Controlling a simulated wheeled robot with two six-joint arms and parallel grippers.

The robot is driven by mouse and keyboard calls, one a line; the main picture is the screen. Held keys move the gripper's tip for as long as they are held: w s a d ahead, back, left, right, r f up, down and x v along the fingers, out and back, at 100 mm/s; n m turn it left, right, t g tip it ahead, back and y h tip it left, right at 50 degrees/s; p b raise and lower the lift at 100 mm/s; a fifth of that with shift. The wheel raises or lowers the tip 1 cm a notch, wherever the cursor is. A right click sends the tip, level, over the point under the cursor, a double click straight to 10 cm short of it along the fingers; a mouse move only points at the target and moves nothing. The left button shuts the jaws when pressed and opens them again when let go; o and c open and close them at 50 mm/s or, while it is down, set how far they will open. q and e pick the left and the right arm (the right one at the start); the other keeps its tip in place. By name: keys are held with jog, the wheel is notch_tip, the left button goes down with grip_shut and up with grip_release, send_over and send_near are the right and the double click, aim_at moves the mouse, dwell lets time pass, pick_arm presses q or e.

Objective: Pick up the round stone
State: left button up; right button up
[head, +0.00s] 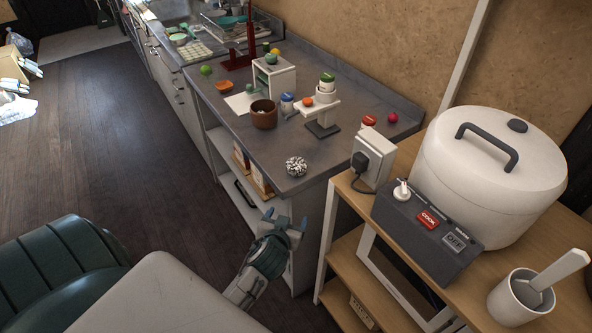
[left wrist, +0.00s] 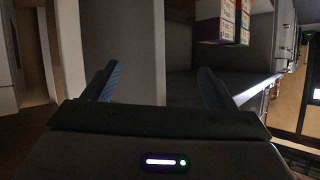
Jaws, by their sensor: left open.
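The round stone (head: 296,166) is a black-and-white speckled ball. It rests on the grey counter near its front corner in the head view. My left gripper (head: 286,219) is open and empty. It is below the counter's edge, in front of the cabinet end, apart from the stone. In the left wrist view, the two blue fingers (left wrist: 158,85) stand wide apart with nothing held between them. The stone does not show in that view. My right gripper is not in view.
The counter (head: 335,152) also carries a brown pot (head: 264,115), a small white stand (head: 317,108) and a red ball (head: 392,117). Boxes (head: 260,177) sit on the shelf below. A wooden cart with a large white cooker (head: 490,165) stands at right.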

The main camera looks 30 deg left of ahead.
aim_at(294, 172)
pick_arm(q)
jog(key=r, duration=0.3)
jog(key=r+n+t+y, duration=0.1)
jog(key=r, duration=0.3)
jog(key=r+t, duration=0.1)
jog(key=r, duration=0.3)
jog(key=shift+w+a+r+n+y, duration=0.1)
jog(key=shift+w+r+n+y, duration=0.1)
jog(key=shift+w+n+y, duration=0.15)
jog(key=shift+t, duration=0.4)
jog(key=x, duration=0.4)
jog(key=r+x, duration=0.1)
jog(key=shift+w+f+p, duration=0.1)
jog(key=shift+w+p, duration=0.25)
jog(key=shift+w, duration=0.15)
jog(key=shift+p+x, duration=0.85)
jog(key=shift+x, duration=1.45)
jog(key=shift+w+a+f, duration=0.1)
jog(key=shift+w, duration=0.45)
jog(key=c, duration=1.2)
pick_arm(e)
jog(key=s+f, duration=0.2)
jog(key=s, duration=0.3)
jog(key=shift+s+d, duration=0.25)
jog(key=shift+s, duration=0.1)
